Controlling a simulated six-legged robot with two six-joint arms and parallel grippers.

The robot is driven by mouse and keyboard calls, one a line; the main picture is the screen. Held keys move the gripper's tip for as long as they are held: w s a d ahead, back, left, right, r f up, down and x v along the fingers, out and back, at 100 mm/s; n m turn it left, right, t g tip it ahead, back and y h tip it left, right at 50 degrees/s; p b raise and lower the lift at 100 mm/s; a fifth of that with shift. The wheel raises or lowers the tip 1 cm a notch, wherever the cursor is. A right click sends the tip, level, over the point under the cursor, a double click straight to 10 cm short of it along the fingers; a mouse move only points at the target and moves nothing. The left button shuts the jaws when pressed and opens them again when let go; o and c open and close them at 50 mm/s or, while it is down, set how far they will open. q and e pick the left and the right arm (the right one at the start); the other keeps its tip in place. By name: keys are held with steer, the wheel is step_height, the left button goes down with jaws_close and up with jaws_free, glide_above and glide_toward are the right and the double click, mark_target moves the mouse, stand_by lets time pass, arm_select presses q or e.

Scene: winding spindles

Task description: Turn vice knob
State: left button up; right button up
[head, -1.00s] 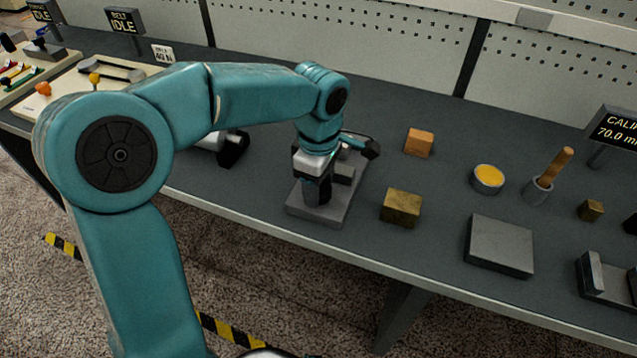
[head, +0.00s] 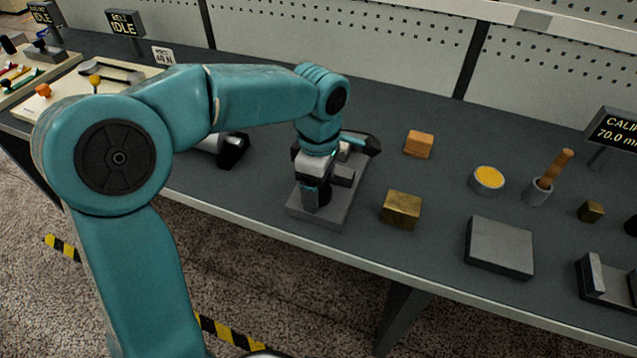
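The vice shows as a flat grey base (head: 320,217) with grey jaw blocks (head: 343,174) near the front edge of the bench. My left gripper (head: 316,197) points down over the front part of the vice, at its near end. Its fingers are dark and small here, and I cannot tell whether they are open or shut. The vice knob cannot be made out; the gripper and wrist cover that part of the vice. My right gripper is not in view.
A brass block (head: 401,209) stands just right of the vice, with an orange block (head: 419,144) behind it. A yellow-topped tin (head: 487,179), a holder with a wooden handle (head: 552,176) and a grey plate (head: 499,246) lie farther right. A silver-and-black item (head: 232,150) lies left.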

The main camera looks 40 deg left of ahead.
arm_select(q)
step_height(320, 180, up, 16)
steer(key=p, duration=0.3)
steer(key=shift+r, duration=0.15)
steer(key=shift+s, duration=0.1)
stand_by(0.5)
